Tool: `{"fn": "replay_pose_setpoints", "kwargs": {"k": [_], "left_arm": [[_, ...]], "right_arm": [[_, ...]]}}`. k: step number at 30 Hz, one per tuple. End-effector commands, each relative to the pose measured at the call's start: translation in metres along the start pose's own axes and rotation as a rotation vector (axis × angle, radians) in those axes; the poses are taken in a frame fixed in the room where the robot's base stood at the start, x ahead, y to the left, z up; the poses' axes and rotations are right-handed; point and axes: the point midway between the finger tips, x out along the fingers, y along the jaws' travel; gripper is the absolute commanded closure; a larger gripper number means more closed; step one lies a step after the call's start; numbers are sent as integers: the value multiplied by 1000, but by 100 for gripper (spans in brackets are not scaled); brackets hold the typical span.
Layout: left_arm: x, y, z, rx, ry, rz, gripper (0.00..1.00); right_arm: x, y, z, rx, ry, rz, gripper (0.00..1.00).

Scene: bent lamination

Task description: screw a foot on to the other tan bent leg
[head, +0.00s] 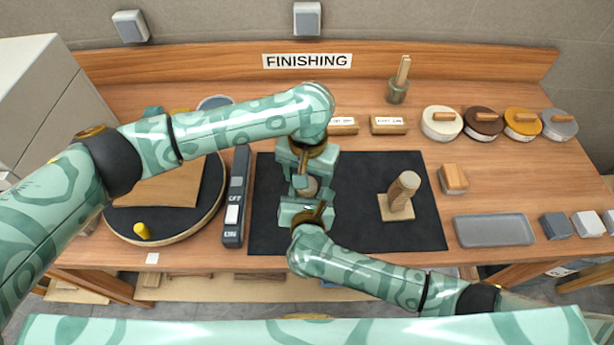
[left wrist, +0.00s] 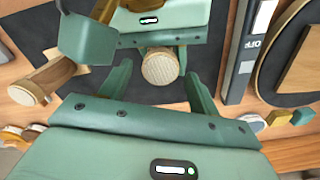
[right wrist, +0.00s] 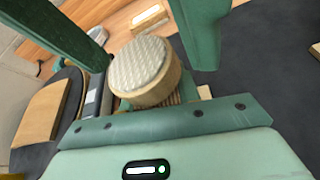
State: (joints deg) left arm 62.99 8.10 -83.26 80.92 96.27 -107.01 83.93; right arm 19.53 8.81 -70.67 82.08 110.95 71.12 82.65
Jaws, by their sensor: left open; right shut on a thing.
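One tan bent leg (head: 403,190) stands on the black mat, a pale slab at its base and a round end on top; it also shows in the left wrist view (left wrist: 48,77). The other tan bent leg is mostly hidden between my grippers. A round foot (right wrist: 145,72) with a patterned face sits at its top, with a striped shaft below; it also shows in the left wrist view (left wrist: 160,67). My right gripper (head: 306,206) is shut at this leg; its exact contact is hidden. My left gripper (left wrist: 158,85) is open, its fingers apart either side of the foot.
A switch box (head: 236,197) and a round turntable (head: 205,220) lie left of the mat (head: 345,235). A grey tray (head: 494,230), a wooden block (head: 453,178) and several lidded tins (head: 441,124) stand to the right. The mat's right front is clear.

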Motion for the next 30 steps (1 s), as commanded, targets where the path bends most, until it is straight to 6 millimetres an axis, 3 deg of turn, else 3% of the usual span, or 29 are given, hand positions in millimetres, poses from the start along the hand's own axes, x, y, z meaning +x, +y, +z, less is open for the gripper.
{"fn": "replay_pose_setpoints", "kwargs": {"k": [7,17,18,23,30], "left_arm": [[-32,-1,-1,1,3,-2,38],[-37,0,0,-1,0,-1,38],[-37,0,0,0,1,-1,49],[-56,-8,-11,-3,40,-30,51],[-72,-5,-3,-464,29,-20,51]], "right_arm": [[0,-1,-2,0,5,-3,100],[0,-1,-2,1,5,-3,100],[0,-1,-2,1,5,-3,100],[0,-1,-2,1,5,-3,100],[0,-1,-3,1,5,-3,100]]}}
